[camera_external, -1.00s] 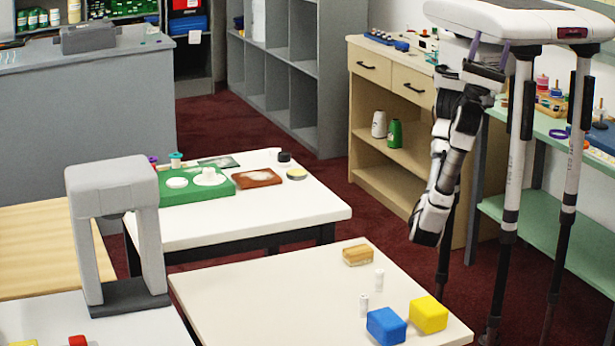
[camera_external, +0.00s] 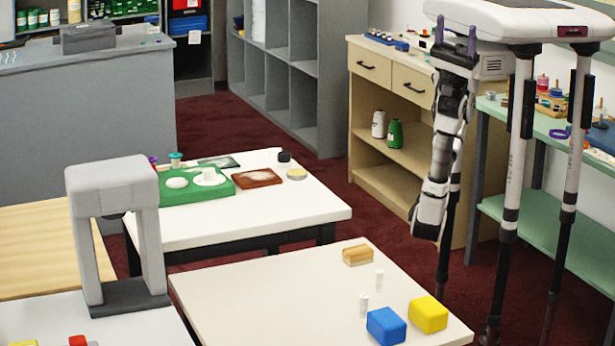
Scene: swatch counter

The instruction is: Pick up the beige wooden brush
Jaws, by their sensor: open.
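The beige wooden brush (camera_external: 358,255) lies near the back right edge of the front white table (camera_external: 265,290). My gripper (camera_external: 427,232) hangs at the end of my arm, to the right of the brush and apart from it, beyond the table's right edge. It points downward and holds nothing that I can see. Its fingers are small and dark in this view.
A second white table (camera_external: 300,215) with a green tray (camera_external: 205,192) stands behind. The front table's left part is clear.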

